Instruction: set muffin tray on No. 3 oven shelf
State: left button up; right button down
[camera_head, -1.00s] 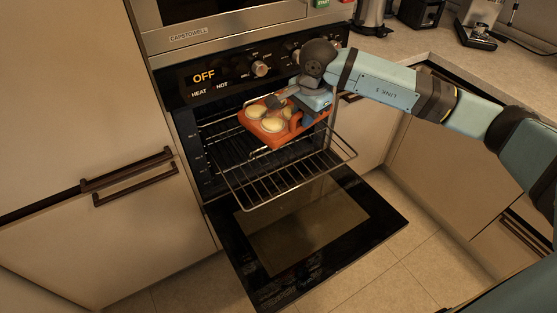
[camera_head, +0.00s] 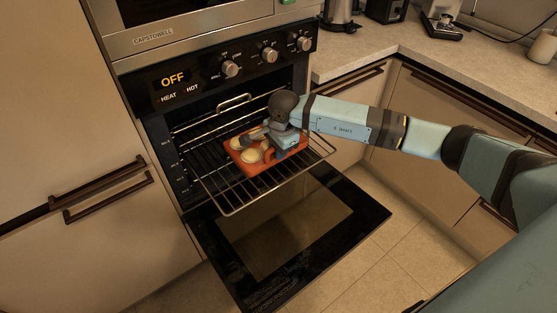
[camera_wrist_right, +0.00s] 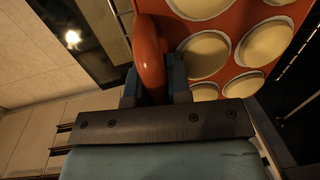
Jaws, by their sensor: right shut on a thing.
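The muffin tray (camera_head: 246,164) is orange with several pale muffins, and it sits over the pulled-out wire oven shelf (camera_head: 226,199). It looks level and at or just above the wires; I cannot tell whether it touches. My right gripper (camera_head: 270,137) is shut on the tray's near right side. In the right wrist view, my right gripper (camera_wrist_right: 154,82) has its fingers around the tray's orange handle (camera_wrist_right: 150,50), with muffins in the tray (camera_wrist_right: 228,16) beyond. The shelf number marks on the oven's left wall are too small to read surely. My left gripper is out of view.
The oven door (camera_head: 300,235) hangs open below the shelf. Another rack (camera_head: 215,112) sits higher inside the oven. The control panel (camera_head: 230,70) is just above the opening. Cabinets with handles (camera_head: 105,190) stand at left, and a counter (camera_head: 420,65) at right.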

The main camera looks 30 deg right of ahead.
aim_at(279, 162)
jog(key=shift+f, duration=2.2)
jog(key=shift+f, duration=0.15)
jog(key=c, duration=1.1)
grip_release()
jog(key=shift+o, duration=0.2)
